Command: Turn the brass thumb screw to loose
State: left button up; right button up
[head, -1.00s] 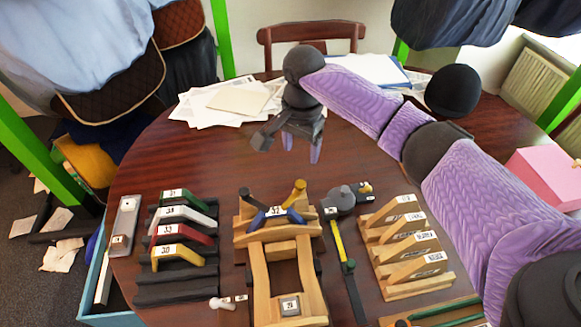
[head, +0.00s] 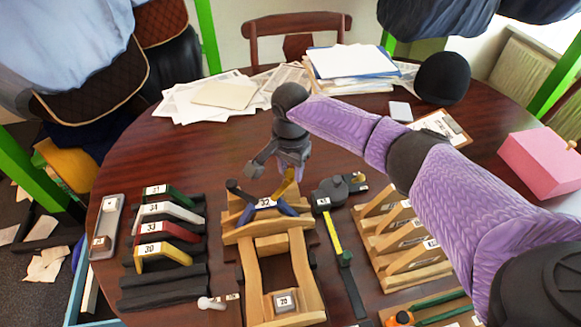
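The brass thumb screw (head: 285,184) stands tilted at the right of the wooden stand's head, next to the blue clamp piece labelled 32 (head: 266,204). A dark lever-like screw (head: 240,190) stands at the left of the same head. My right gripper (head: 290,168) points down at the top of the brass screw, with its fingertips around or just beside it. The fingers partly hide the screw's upper end, and I cannot tell whether they touch it or are shut on it. My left gripper is not in view.
The wooden stand (head: 250,262) holds a block labelled 20 (head: 286,302). Coloured handled pieces on a black rack (head: 160,285) stand to the left. A dark tool with a yellow strip (head: 334,230) and a slotted wooden rack (head: 398,280) are to the right. Papers (head: 190,105) lie behind.

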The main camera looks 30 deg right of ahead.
grip_shut()
